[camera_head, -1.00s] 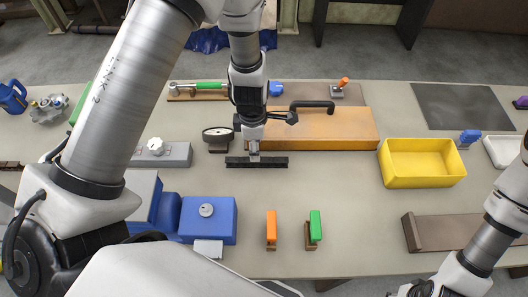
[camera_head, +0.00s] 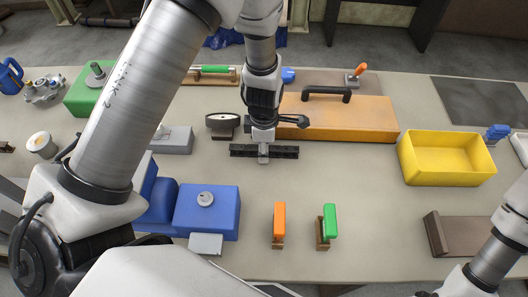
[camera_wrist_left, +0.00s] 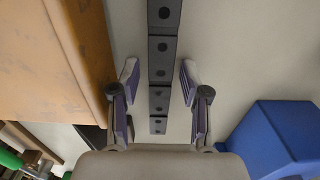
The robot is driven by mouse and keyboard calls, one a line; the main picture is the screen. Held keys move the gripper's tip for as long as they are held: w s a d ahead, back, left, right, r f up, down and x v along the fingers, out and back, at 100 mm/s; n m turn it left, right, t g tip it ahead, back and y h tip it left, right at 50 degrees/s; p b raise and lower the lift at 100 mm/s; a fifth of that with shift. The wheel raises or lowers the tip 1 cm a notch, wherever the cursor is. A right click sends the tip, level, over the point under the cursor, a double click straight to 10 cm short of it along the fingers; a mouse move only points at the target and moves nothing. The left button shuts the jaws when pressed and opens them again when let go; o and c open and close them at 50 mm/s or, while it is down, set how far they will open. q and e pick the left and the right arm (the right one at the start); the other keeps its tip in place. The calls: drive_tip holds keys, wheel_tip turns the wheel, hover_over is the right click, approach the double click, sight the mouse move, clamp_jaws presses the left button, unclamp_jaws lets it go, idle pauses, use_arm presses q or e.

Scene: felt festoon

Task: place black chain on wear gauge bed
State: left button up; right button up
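The black chain (camera_head: 285,152) is a straight dark segmented strip lying left to right on the table, in front of the orange box. It also shows in the left wrist view (camera_wrist_left: 162,48), running between the fingers. My left gripper (camera_head: 263,152) is over the chain's middle, one fingertip showing in front of it. In the left wrist view its fingers (camera_wrist_left: 160,82) stand apart on both sides of the chain, with a gap beside it. A brown bed (camera_head: 475,235) with a raised left end, probably the wear gauge bed, lies empty at right. My right gripper is out of view.
An orange box (camera_head: 350,118) with a black handle is behind the chain. A yellow bin (camera_head: 446,160) stands between it and the right side. A blue block (camera_head: 208,212) is at left. Mid-table is clear.

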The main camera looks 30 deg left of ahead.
use_arm(q)
clamp_jaws()
wheel_tip(320, 180, up, 10)
drive_tip(key=shift+w+f, duration=0.1)
drive_tip(key=shift+f, duration=0.15)
drive_tip(key=w+m, duration=0.2)
drive_tip(key=m, duration=0.2)
drive_tip(key=w+d+r+m, duration=0.1)
drive_tip(key=w+m, duration=0.1)
drive_tip(key=m, duration=0.2)
drive_tip(key=w+d+r+m, duration=0.1)
drive_tip(key=w+m, duration=0.1)
drive_tip(key=m, duration=0.2)
drive_tip(key=shift+w+d+m, duration=0.1)
drive_tip(key=shift+w+m, duration=0.25)
drive_tip(key=shift+m, duration=0.05)
drive_tip(key=m, duration=0.5)
drive_tip(key=shift+w+d+r+m, duration=0.2)
drive_tip(key=shift+w+r+m, duration=0.1)
drive_tip(key=shift+w+r, duration=0.1)
drive_tip(key=m, duration=0.4)
drive_tip(key=shift+s+m, duration=0.2)
drive_tip(key=shift+m, duration=0.2)
